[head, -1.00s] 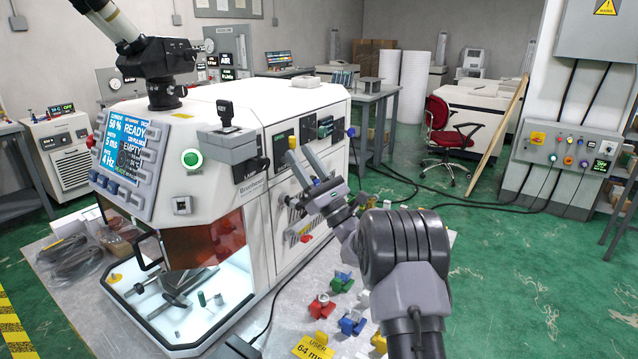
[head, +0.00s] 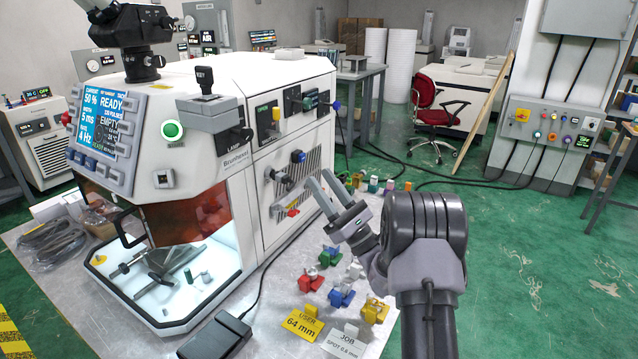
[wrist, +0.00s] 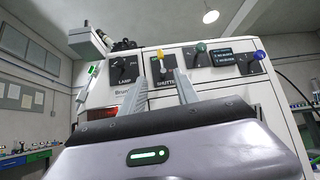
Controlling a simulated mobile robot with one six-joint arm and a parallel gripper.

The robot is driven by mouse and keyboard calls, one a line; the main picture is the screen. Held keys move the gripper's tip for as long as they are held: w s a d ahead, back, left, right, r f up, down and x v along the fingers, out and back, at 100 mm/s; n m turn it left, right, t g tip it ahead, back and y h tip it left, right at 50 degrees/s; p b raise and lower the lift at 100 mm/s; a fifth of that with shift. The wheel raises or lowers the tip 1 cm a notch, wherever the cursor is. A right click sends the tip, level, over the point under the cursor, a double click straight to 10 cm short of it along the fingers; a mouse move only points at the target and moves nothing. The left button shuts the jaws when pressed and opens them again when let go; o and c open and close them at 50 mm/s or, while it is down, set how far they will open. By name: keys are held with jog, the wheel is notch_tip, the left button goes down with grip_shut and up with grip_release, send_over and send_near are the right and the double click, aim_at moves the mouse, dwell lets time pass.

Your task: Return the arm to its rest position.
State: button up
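My gripper (head: 318,177) is at the front right of the white welding machine (head: 206,85). Its two fingers are apart with nothing between them, and they point up and toward the machine's side panel. In the wrist view my gripper (wrist: 172,76) also shows spread fingers below the panel's LAMP and SHUTTER switches. The yellow shutter knob (wrist: 160,56) lies beyond the fingers, not held; it also shows in the head view (head: 276,114). My arm is bent, its dark joint at the right. A gap shows between fingers and panel in the head view.
Red, green, blue and yellow clamp blocks (head: 341,292) stand on the metal table below my gripper. A yellow card (head: 299,322), a white job card (head: 344,340) and a black foot pedal (head: 215,336) lie in front. A red chair (head: 428,100) and open green floor are behind right.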

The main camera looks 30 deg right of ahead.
jog(key=s+a+r+n+g+y, duration=0.25)
jog(key=a+n+g+y, duration=0.2)
jog(key=a, duration=0.25)
jog(key=s+a+r+n+g+y, duration=0.1)
jog(key=a+r+n+g+y, duration=0.2)
jog(key=a+n+g+y, duration=0.25)
jog(key=s+a+f+n+g+h, duration=0.2)
jog(key=s+a+n+g+h, duration=0.45)
jog(key=s+a+g, duration=0.75)
jog(key=s+a+f+n+t+h, duration=0.1)
jog(key=s+f+n+h, duration=0.3)
jog(key=s, duration=0.4)
jog(key=s+f+n+h, duration=0.3)
jog(key=s+f+h, duration=0.15)
jog(key=s, duration=0.25)
jog(key=s+d+n+t+h, duration=0.1)
jog(key=d+n+t+h, duration=0.2)
jog(key=d, duration=0.4)
jog(key=shift+f+t+h, duration=0.25)
jog(key=shift+t+h, duration=0.45)
jog(key=shift+t, duration=0.1)
